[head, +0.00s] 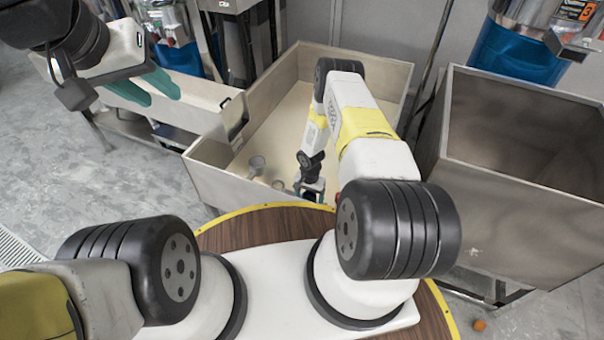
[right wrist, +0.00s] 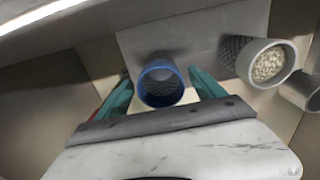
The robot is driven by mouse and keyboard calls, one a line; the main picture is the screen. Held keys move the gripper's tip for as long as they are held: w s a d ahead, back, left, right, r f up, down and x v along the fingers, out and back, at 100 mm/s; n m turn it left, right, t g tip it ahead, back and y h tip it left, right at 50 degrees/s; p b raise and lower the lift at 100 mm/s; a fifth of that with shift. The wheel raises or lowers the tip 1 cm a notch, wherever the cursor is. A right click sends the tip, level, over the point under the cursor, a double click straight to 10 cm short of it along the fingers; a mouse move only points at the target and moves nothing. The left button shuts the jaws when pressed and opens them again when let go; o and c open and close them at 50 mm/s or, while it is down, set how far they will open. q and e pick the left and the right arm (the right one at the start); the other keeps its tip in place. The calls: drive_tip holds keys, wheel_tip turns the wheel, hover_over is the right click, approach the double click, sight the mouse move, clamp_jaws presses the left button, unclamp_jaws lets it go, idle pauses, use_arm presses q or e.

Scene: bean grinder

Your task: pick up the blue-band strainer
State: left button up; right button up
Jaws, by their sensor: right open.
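The blue-band strainer (right wrist: 160,87) shows in the right wrist view, with a blue rim and a dark mesh body. My right gripper (right wrist: 161,77) is open, with one teal finger on each side of the strainer; I cannot tell whether either touches it. In the head view my right arm reaches down into the large pale bin (head: 220,184), and the arm hides the blue-band strainer. My left gripper (head: 162,98) is open and empty at the upper left, outside the bin.
A grey strainer filled with pale beans (right wrist: 268,64) stands right of the blue one, with another grey strainer (right wrist: 304,91) beyond. Grey strainers also show in the bin in the head view (head: 257,165). A deep grey bin (head: 520,140) stands at the right.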

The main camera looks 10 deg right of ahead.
drive_tip(key=shift+f, duration=0.8)
drive_tip(key=c, duration=1.6)
drive_tip(key=shift+r, duration=0.1)
